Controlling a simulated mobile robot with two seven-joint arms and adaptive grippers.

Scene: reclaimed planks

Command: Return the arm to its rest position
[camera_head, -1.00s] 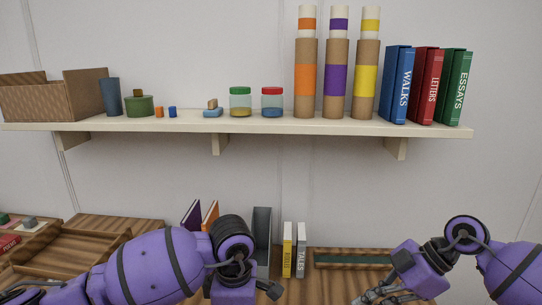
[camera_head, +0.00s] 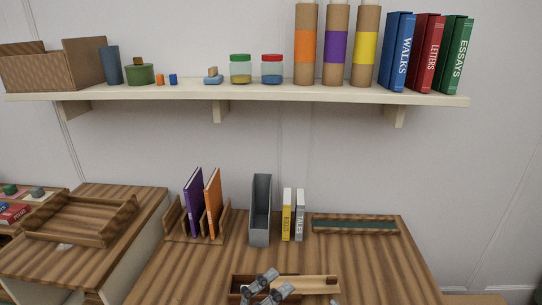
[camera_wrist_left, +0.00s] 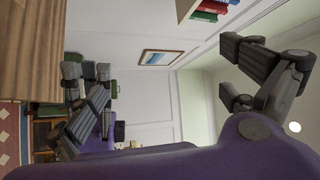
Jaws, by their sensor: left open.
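My left gripper (camera_head: 268,285) shows at the bottom edge of the head view, over the front of the desk, with its grey fingers in sight. In the left wrist view my left gripper (camera_wrist_left: 168,82) has its fingers spread wide apart with nothing between them. It points across the room, and the view is turned on its side. Most of the left arm is out of the head view. My right gripper is not in view.
A loaded shelf (camera_head: 300,97) hangs above.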

